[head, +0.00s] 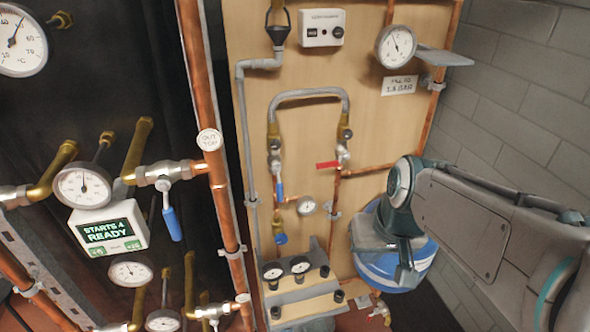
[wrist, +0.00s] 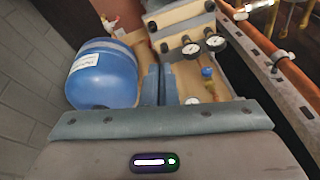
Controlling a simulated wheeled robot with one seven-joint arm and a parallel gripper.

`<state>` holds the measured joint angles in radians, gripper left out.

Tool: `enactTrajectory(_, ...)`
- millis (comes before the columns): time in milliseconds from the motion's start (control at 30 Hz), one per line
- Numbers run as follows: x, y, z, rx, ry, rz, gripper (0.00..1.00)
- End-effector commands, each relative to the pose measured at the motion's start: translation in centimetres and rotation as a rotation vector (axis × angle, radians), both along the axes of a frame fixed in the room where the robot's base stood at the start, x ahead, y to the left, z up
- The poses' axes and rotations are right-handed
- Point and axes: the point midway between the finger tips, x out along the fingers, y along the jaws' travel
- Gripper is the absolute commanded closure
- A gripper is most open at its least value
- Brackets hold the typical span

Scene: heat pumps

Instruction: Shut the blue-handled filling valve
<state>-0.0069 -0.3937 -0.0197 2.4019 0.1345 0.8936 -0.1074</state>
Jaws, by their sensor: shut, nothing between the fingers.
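The grey filling hose (head: 308,94) loops over the wooden board. On its left leg is a valve with a blue lever handle (head: 279,187), pointing down along the pipe. On its right leg is a valve with a red lever handle (head: 328,165), lying across the pipe. A larger blue lever (head: 172,222) hangs from another valve on the left pipework. In the wrist view my gripper (wrist: 160,68) has its two blue-grey fingers together, with nothing held. It faces the blue tank and lower gauges; the blue lever is not clear there.
A blue tank (wrist: 103,75) stands beside the board, partly behind my arm in the head view. A pressure gauge (head: 396,46) and small shelf (head: 445,57) project at upper right. Copper pipe (head: 205,120) runs down left of the board. Two gauges (head: 286,269) sit low.

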Motion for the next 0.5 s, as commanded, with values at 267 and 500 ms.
enactTrajectory(267, 11.4, 3.6, 3.2, 0.245, -0.069, 0.128, 1.00)
enactTrajectory(500, 17.8, 4.8, 4.4, 0.354, -0.155, 0.191, 1.00)
